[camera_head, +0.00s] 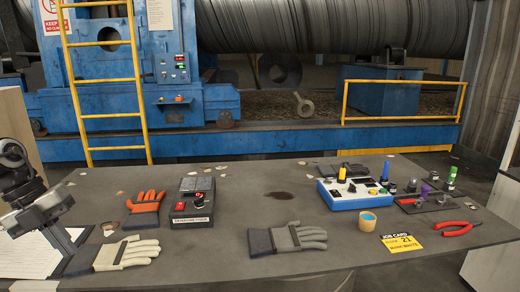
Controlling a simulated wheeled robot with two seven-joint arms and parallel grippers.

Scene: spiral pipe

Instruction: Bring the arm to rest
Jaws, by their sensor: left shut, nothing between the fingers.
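My left gripper (63,242) comes in at the left edge of the head view, over the table's left end. Its fingers point down and are together, with nothing seen between them. It is beside a cream and grey glove (122,254) and over white paper sheets (28,256). Whether the fingertips touch anything below is unclear. My right gripper is not in the view.
The dark table (225,248) holds an orange glove (146,200), a black control box (192,208), a grey glove (287,239), a blue-and-white panel (347,199), a tape roll (367,221), a yellow job card (401,242) and red pliers (456,229). Blue machinery (280,145) stands behind.

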